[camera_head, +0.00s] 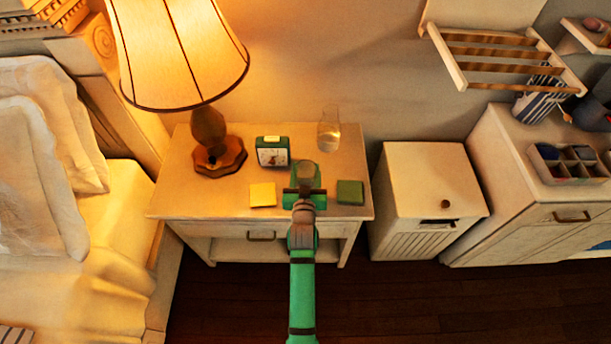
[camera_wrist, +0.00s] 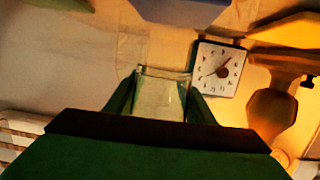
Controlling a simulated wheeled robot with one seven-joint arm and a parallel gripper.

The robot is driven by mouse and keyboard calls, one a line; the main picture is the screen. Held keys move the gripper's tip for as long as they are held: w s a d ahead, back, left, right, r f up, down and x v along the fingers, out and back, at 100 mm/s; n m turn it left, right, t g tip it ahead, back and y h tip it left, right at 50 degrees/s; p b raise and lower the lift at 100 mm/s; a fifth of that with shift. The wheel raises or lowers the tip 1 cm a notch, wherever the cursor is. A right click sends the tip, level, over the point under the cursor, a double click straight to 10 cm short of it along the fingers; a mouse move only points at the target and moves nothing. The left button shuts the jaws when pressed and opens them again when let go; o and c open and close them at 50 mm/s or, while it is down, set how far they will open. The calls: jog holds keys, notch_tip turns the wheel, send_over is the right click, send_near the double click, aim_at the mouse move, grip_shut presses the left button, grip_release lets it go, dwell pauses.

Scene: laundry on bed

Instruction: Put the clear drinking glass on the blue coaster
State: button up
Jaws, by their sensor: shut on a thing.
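My gripper (camera_head: 304,188) is shut on the clear drinking glass (camera_head: 306,172), over the front middle of the nightstand. In the wrist view the glass (camera_wrist: 160,95) stands between my two fingers (camera_wrist: 160,105); that picture appears upside down. A blue-grey slab (camera_wrist: 183,10) at the top of the wrist view looks like the blue coaster, apart from the glass in the picture. In the head view my gripper seems to hide most of it. A yellow coaster (camera_head: 262,194) lies to the left and a dark green coaster (camera_head: 350,192) to the right. I cannot tell the glass's height above the top.
The nightstand (camera_head: 190,205) also bears a lamp (camera_head: 209,140), a clock (camera_head: 272,152) close left of my gripper, and a tall clear vessel (camera_head: 328,132) behind. The clock also shows in the wrist view (camera_wrist: 218,70). A white cabinet (camera_head: 430,190) stands to the right.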

jog(key=shift+w+a+f, duration=0.1)
jog(key=shift+w+f, duration=0.7)
jog(key=shift+f, duration=0.15)
jog(key=shift+w+f, duration=0.15)
jog(key=shift+f, duration=1.55)
jog(key=shift+f, duration=0.1)
jog(key=o, duration=1.2)
